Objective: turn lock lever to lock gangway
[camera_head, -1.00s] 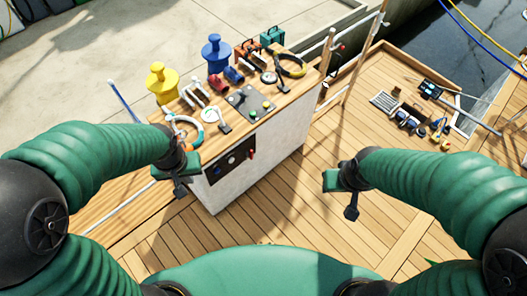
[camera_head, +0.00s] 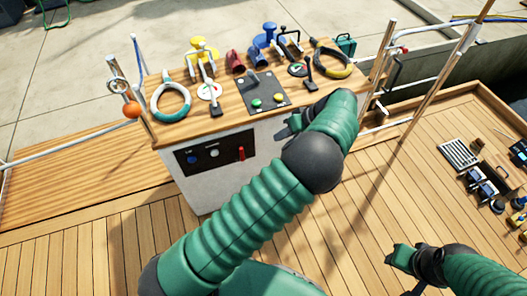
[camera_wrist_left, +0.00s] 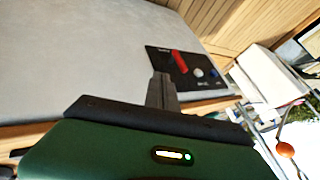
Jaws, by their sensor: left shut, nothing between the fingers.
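A red lever (camera_head: 241,153) sits at the right end of a black panel (camera_head: 218,158) on the front of the white console. It is likely the lock lever; no label is readable. In the left wrist view the red lever (camera_wrist_left: 179,61) stands on the black panel (camera_wrist_left: 190,80), beyond my fingertips and apart from them. My left gripper (camera_head: 285,128) is shut and empty, to the right of the panel near the console's front; its fingers also show in the wrist view (camera_wrist_left: 162,90). My right gripper (camera_head: 391,258) is over the deck at lower right, far from the lever; its fingers are unclear.
The wooden console top (camera_head: 180,122) holds several items, including a teal ring (camera_head: 171,103), a button plate (camera_head: 262,93) and a yellow-black loop (camera_head: 333,62). An orange ball (camera_head: 131,109) hangs on the left rail. Tools lie on the deck at right. The deck before the console is clear.

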